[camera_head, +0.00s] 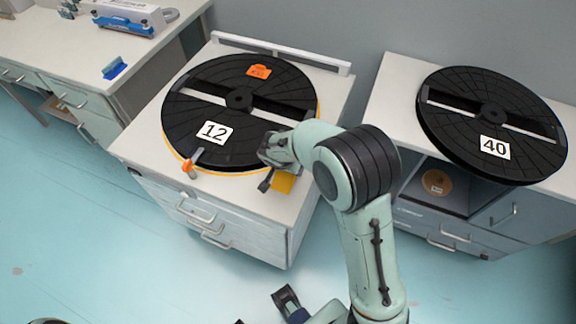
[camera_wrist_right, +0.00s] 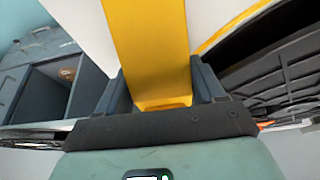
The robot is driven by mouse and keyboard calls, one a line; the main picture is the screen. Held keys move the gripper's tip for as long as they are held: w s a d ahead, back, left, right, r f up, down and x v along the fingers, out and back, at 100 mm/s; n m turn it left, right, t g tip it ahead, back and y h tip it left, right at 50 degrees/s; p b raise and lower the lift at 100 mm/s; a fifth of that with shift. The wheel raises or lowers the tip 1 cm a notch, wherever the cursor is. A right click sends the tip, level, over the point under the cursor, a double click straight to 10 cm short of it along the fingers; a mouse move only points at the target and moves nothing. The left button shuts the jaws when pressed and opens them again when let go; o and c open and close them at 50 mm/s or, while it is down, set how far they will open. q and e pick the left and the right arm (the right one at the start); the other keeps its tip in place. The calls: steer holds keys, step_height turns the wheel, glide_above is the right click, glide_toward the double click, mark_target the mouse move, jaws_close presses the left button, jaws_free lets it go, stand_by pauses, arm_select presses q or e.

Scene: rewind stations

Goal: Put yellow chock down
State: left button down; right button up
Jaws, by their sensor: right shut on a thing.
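The yellow chock (camera_head: 284,182) shows just below my right gripper (camera_head: 270,160), at the front right of the black reel marked 12 (camera_head: 240,130). In the right wrist view the yellow chock (camera_wrist_right: 148,45) stands between the two dark fingers (camera_wrist_right: 152,95), which are shut on it. It is over or at the white top of the left station (camera_head: 140,145), beside the reel's rim. I cannot tell whether it touches the top. My right arm hides part of the reel's right side.
An orange piece (camera_head: 258,71) lies on the reel, and a grey and orange piece (camera_head: 189,163) sits at its front left rim. A reel marked 40 (camera_head: 490,120) lies on the right station. A workbench (camera_head: 60,60) stands at the left.

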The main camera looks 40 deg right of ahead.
steer(key=o, duration=0.9)
steer(key=shift+f, duration=0.15)
steer(key=shift+o, duration=0.5)
